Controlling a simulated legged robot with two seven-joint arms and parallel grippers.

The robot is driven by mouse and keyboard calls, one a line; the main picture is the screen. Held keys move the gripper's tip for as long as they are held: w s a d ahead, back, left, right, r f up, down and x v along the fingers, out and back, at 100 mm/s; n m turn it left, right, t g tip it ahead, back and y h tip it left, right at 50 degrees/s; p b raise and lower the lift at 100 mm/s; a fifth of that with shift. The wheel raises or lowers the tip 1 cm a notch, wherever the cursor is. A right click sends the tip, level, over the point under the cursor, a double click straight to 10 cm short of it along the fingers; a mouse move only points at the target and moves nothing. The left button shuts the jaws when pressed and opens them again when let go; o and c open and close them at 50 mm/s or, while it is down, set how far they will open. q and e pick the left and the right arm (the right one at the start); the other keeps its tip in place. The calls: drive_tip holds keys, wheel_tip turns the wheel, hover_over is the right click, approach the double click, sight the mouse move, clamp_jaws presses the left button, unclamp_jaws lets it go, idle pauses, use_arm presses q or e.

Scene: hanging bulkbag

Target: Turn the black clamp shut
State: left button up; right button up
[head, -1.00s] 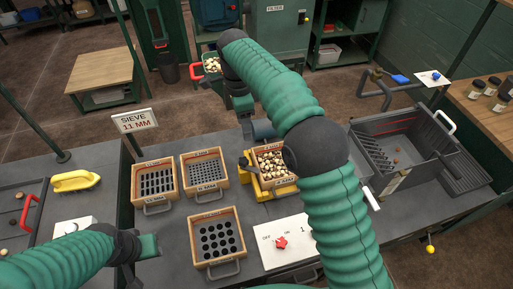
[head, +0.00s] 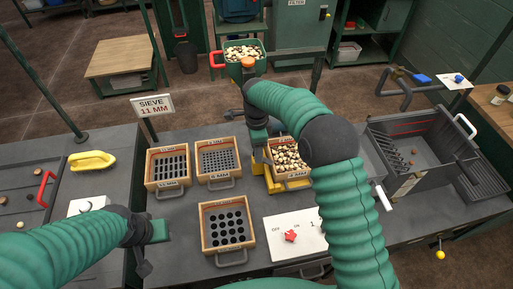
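A wooden-framed sieve full of pale nuts (head: 288,155) sits in a yellow holder (head: 274,184) at the centre of the bench. My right gripper (head: 258,150) points down at the left side of this holder. Its fingers overlap the holder's left edge, where the black clamp is mostly hidden behind them. I cannot tell whether the fingers touch the clamp or how far they are apart. My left gripper (head: 150,240) is low on the left, over the front of the bench and away from the holder; its fingers look apart and empty.
Three empty sieves, with slots (head: 167,168), small holes (head: 217,160) and large holes (head: 225,228), lie left of the holder. A white switch panel with a red knob (head: 290,236) is in front. A grey bin (head: 437,165) stands right. A green tub of nuts (head: 243,52) is behind.

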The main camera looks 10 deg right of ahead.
drive_tip(key=shift+w+d, duration=0.1)
drive_tip(key=shift+d, duration=0.05)
drive_tip(key=c, duration=0.4)
clamp_jaws()
drive_tip(key=shift+r, duration=0.1)
drive_tip(key=shift+n+p, duration=0.45)
drive_tip(key=shift+n, duration=0.05)
drive_tip(key=shift+r+n+p, duration=0.1)
drive_tip(key=shift+n+p, duration=0.55)
drive_tip(key=shift+n, duration=0.45)
drive_tip(key=shift+n+p, duration=0.8)
drive_tip(key=shift+n, duration=1.2)
